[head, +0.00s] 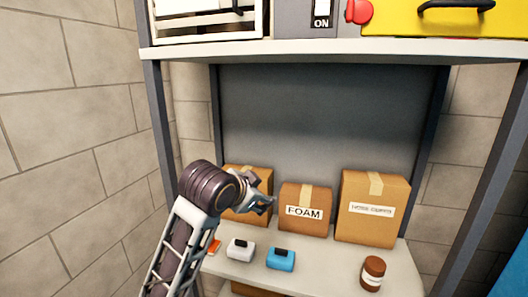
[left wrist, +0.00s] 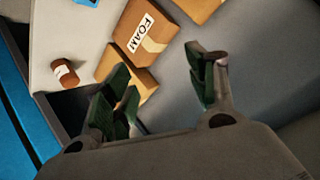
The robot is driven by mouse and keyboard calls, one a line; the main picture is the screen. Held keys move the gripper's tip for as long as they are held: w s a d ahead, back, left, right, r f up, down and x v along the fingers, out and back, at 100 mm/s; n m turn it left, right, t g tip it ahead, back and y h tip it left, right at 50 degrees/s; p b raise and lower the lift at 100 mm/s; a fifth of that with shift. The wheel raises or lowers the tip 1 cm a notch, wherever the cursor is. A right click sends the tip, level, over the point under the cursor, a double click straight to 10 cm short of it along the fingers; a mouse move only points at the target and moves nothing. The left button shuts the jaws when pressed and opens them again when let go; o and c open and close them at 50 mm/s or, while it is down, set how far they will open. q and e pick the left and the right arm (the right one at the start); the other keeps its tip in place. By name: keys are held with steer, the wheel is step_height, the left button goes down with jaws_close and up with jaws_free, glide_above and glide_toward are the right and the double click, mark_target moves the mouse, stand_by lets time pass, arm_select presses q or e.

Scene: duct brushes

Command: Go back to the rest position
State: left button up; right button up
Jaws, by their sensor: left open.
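My left gripper (head: 262,192) is in front of the middle shelf, reaching in from the lower left, just in front of the left cardboard box (head: 255,180). In the left wrist view the fingers of my left gripper (left wrist: 163,78) stand wide apart with nothing held between them. The FOAM box (head: 305,210) is just right of the gripper in the head view. It also shows beyond the fingers in the left wrist view (left wrist: 145,32). My arm hides part of the left box. My right gripper is not in view.
A larger labelled box (head: 372,208) stands at the right. Along the shelf's front are a white item (head: 240,249), a blue item (head: 281,260), a small orange item (head: 214,247) and a brown jar (head: 373,273). The upper shelf (head: 300,50) and a side post (head: 160,120) bound the space.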

arm_select(q)
steer(key=s+a+f+n+g+y, duration=0.15)
steer(key=s+a+f, duration=0.35)
steer(key=f, duration=0.5)
steer(key=s+a+f+n+g, duration=0.25)
steer(key=s+a+f, duration=0.25)
steer(key=f, duration=0.6)
steer(key=s+a+f+n+g+y, duration=0.1)
steer(key=s+a+f+n, duration=0.3)
steer(key=f, duration=0.6)
steer(key=s+a+f+n+g+y, duration=0.1)
steer(key=s+a+f, duration=0.25)
steer(key=s, duration=0.25)
steer(key=s+a+f+g+y, duration=0.1)
steer(key=s+a+f, duration=0.25)
steer(key=s, duration=0.25)
step_height(320, 180, down, 35)
steer(key=s+g+b, duration=0.1)
steer(key=s, duration=0.2)
steer(key=s+a+f, duration=0.2)
steer(key=s+f, duration=0.8)
steer(key=s, duration=0.1)
steer(key=s+a+f+g+b, duration=0.1)
steer(key=s+f, duration=0.9)
steer(key=s, duration=0.1)
steer(key=shift+a+f+b, duration=0.3)
steer(key=shift+a+f, duration=0.05)
